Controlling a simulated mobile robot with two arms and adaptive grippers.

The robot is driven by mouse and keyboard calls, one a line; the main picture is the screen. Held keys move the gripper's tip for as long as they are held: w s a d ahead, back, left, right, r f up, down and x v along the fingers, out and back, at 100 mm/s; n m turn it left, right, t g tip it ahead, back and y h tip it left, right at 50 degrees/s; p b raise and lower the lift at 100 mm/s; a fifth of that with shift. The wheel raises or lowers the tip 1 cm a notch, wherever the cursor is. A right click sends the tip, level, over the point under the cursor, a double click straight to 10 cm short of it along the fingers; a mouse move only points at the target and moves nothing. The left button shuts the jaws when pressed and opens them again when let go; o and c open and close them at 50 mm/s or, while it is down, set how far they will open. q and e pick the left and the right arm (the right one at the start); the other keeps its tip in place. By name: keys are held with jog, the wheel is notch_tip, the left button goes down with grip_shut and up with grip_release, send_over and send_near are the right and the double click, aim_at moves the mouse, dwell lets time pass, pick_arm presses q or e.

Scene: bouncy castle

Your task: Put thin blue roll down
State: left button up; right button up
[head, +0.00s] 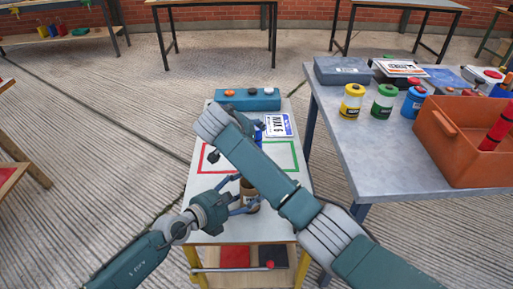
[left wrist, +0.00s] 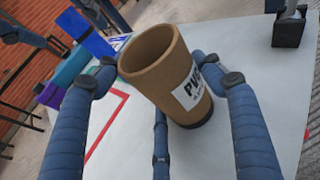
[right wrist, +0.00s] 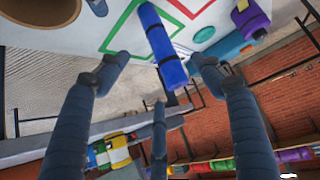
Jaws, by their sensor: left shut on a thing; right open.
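The thin blue roll (right wrist: 162,48) shows between the fingertips of my right gripper (right wrist: 156,62), which is open. In the head view, only a bit of blue (head: 259,132) shows beside the "MAX 6" card, and my right arm hides most of this area. The roll also shows at upper left in the left wrist view (left wrist: 85,32). My left gripper (left wrist: 172,75) is shut on a brown cup (left wrist: 160,62) with a white label, over the white table top (head: 205,185). The cup is partly hidden in the head view (head: 249,190).
The white top has a green and a red outline (head: 205,171). A "MAX 6" card (head: 278,125) and a teal block (head: 247,99) are at its far end. A grey table (head: 340,120) at right bears several cans and an orange crate (head: 460,140). My right arm crosses above the white top.

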jog(key=x, duration=1.1)
jog(key=shift+f, duration=0.25)
jog(key=shift+w, duration=0.1)
jog(key=shift+c, duration=0.5)
jog(key=c, duration=1.3)
jog(key=shift+c, duration=0.2)
notch_tip(320, 180, up, 10)
jog(key=shift+r, duration=0.1)
jog(key=shift+c, duration=0.2)
